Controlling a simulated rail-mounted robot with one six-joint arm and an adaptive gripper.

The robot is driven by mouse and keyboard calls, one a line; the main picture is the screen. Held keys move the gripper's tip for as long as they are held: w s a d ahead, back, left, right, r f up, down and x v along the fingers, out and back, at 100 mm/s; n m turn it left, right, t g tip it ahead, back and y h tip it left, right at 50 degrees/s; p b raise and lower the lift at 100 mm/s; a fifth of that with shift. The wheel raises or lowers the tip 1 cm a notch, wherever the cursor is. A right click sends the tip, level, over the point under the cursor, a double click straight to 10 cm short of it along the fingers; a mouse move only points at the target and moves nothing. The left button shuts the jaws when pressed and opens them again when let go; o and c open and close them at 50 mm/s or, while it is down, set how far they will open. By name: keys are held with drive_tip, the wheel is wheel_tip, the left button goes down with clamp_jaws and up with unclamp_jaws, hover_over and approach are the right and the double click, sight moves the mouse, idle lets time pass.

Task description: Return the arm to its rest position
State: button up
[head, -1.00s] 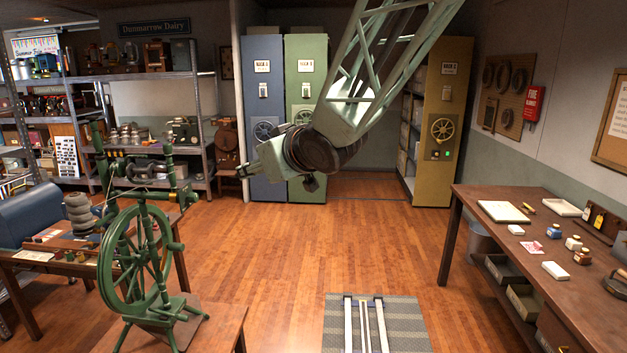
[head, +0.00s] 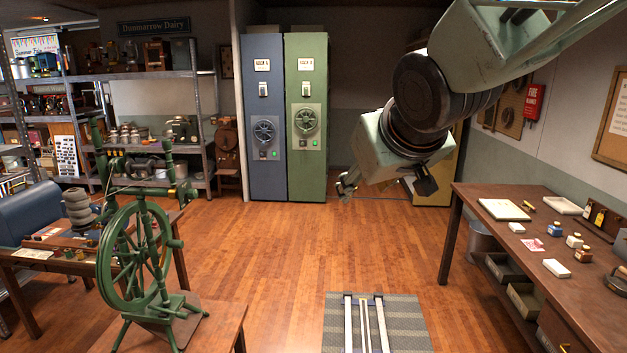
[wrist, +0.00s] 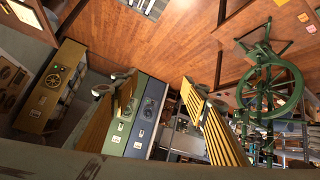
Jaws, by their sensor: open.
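My gripper (head: 345,187) hangs in the air over the open floor, in front of the lockers, at the end of my pale green arm. In the wrist view its two ribbed yellow fingers (wrist: 160,100) stand wide apart with nothing between them. The gripper touches nothing. In the head view it is small and partly turned away.
A green spinning wheel (head: 140,255) stands on a table at left. A workbench (head: 465,205) with small items is at right. Blue (head: 265,160) and green (head: 308,165) cabinets stand at the back, shelves (head: 185,80) at back left.

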drive_tip(key=s+d+f+m+g, duration=0.1)
drive_tip(key=s+d+f+g, duration=0.1)
drive_tip(key=s, duration=1)
drive_tip(key=s+d+f+m+g+h+b, duration=0.1)
drive_tip(key=s+d+f, duration=0.3)
drive_tip(key=s, duration=0.8)
drive_tip(key=s+d+f+m+g, duration=0.2)
drive_tip(key=s+d+f, duration=0.1)
drive_tip(key=s, duration=1)
drive_tip(key=shift+d+g+b, duration=0.3)
drive_tip(key=shift+d+g, duration=0.1)
drive_tip(key=shift+d, duration=0.3)
